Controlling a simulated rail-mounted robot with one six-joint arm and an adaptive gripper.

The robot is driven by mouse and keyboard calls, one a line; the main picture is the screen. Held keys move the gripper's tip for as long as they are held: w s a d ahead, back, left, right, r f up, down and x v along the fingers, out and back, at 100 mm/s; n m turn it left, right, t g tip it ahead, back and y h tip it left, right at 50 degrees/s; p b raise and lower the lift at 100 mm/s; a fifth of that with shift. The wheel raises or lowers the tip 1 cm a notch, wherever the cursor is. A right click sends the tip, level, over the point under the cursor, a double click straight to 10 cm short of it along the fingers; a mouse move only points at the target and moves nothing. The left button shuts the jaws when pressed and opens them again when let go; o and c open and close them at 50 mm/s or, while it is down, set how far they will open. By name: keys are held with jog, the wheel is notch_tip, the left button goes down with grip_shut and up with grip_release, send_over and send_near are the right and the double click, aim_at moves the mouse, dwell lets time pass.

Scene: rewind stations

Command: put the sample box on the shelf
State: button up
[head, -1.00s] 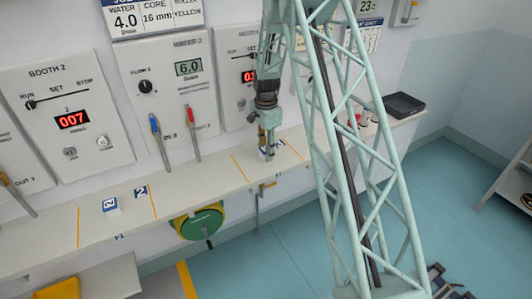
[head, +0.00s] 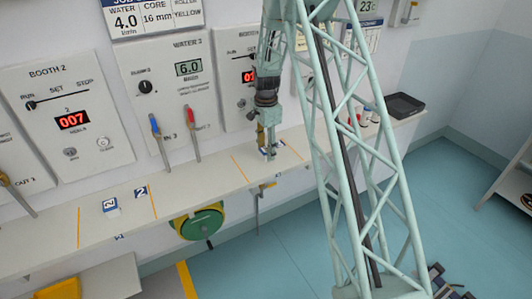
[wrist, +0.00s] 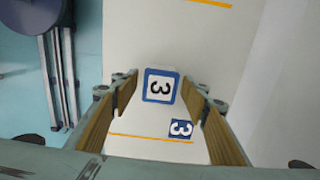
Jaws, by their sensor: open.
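I cannot tell whether the fingers touch the box. In the head view my gripper (head: 268,148) is over the ledge (head: 190,188), and the box there is mostly hidden behind it. Which one is the sample box is not shown.
A flat blue 3 label (wrist: 181,128) lies beside the box, between orange lines. A green and yellow reel (head: 198,222) is under the ledge's front edge. Valve levers (head: 193,143) stick out from the wall behind. A black tray (head: 404,105) sits at the ledge's right end.

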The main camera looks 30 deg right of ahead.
aim_at(266, 149)
notch_tip(266, 149, up, 11)
jog(key=p, duration=0.1)
dwell(0.5)
jog(key=shift+f, duration=0.1)
dwell(0.3)
